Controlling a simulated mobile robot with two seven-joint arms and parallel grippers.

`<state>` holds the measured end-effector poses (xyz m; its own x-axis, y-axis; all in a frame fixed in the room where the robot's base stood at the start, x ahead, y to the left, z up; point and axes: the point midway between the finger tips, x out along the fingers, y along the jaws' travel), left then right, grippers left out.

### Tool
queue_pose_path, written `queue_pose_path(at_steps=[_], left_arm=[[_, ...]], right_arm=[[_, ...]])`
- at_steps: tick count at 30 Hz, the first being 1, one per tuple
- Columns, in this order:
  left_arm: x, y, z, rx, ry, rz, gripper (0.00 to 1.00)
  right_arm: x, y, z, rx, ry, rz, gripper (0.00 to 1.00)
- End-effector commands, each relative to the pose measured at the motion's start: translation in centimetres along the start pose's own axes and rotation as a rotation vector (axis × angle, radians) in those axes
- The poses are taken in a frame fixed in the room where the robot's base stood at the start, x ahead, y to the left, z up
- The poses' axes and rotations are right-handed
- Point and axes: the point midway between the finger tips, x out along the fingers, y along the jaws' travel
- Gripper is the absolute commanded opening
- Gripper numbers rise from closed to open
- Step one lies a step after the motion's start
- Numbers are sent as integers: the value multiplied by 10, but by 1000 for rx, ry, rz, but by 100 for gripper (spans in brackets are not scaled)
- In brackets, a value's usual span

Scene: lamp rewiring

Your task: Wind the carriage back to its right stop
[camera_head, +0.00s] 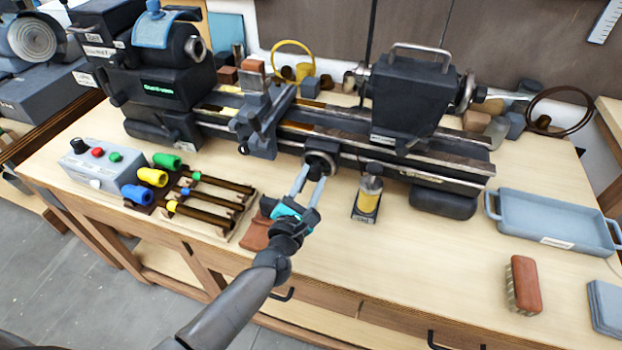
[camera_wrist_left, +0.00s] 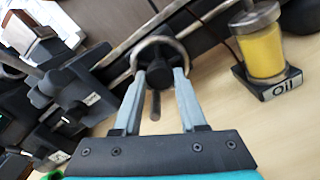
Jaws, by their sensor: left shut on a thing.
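The lathe carriage (camera_head: 258,122) is a dark block astride the bed rails, left of the middle of the bed, with a brown-topped tool post on it. A small handwheel (camera_head: 321,160) with a metal rim sits on the front of the lathe, right of the carriage. My left gripper (camera_head: 312,174) reaches it from the front, its fingers shut on the handwheel near its hub. In the left wrist view, the handwheel (camera_wrist_left: 163,45) is between the fingertips, and a dark peg hangs between the fingers. My right gripper is not in view.
The tailstock (camera_head: 412,95) stands on the right part of the bed. An oil pot (camera_head: 369,194) stands close to the right of my gripper. A rack of tools (camera_head: 205,200) and a control box (camera_head: 103,166) are left. A blue tray (camera_head: 550,222) and brush (camera_head: 524,285) are right.

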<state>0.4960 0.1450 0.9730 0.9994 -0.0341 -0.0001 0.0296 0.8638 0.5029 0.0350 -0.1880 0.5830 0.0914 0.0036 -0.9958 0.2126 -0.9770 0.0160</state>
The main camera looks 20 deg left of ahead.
Motion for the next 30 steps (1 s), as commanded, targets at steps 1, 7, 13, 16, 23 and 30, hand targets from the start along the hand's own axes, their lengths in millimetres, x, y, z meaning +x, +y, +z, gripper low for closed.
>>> queue_pose_path(at_steps=[1, 7, 13, 16, 23, 30], left_arm=[[0, 0, 0, 46, 1, 0, 0], [0, 1, 0, 237, 1, 0, 0], [0, 1, 1, 426, 1, -1, 0], [0, 1, 1, 521, 1, -1, 0], [0, 2, 1, 741, 1, -1, 0], [0, 2, 2, 968, 1, 0, 0]], right_arm=[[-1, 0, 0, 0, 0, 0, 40], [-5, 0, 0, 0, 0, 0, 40], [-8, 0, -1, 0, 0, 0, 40], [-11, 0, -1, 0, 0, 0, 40], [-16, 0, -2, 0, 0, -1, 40], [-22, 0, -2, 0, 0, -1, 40]])
